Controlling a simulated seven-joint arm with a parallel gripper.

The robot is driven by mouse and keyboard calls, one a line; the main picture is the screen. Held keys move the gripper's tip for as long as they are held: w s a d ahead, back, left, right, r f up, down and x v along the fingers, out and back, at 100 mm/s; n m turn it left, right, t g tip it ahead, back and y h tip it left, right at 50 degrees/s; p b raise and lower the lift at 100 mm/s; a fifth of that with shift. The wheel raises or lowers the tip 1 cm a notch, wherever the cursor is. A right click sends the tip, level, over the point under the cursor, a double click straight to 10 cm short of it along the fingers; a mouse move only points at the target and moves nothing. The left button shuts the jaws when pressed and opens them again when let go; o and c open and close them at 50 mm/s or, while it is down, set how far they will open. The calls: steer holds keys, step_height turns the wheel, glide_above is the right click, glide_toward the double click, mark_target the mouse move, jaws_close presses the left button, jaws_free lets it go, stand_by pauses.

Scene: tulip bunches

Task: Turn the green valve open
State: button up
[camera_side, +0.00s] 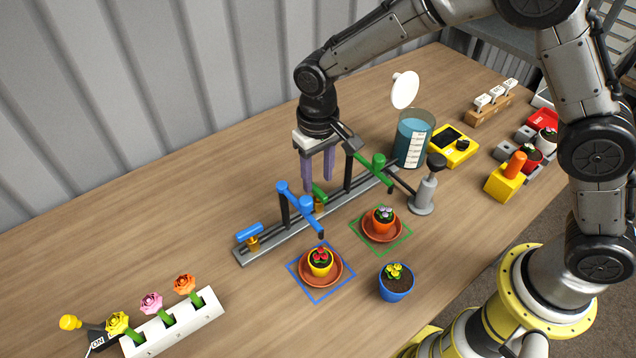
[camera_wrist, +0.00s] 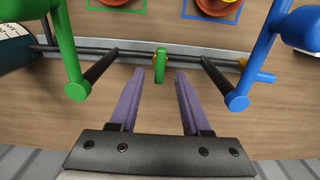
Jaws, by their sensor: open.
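The green valve (camera_side: 319,193) is a small green lever on a brass body, mounted on the grey rail between the green spout (camera_side: 372,168) and the blue spout (camera_side: 296,196). In the wrist view the green valve (camera_wrist: 161,64) lies crosswise to the pipe. My gripper (camera_side: 318,184) is open and points down over the lever. In the wrist view my gripper (camera_wrist: 160,75) has its purple fingers on either side of the lever, with gaps; I cannot tell the exact height. The blue valve (camera_side: 250,232) lies along the rail at its left end.
A red pot (camera_side: 383,220) stands on a saucer in the green square, a yellow pot (camera_side: 320,264) in the blue square. A blue pot (camera_side: 396,282) stands in front. A water tank (camera_side: 412,140) and a grey hand pump (camera_side: 425,192) stand right of the rail. Black posts flank my gripper closely.

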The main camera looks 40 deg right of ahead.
mark_target(318, 193)
steer(key=shift+f, duration=1.5)
jaws_close()
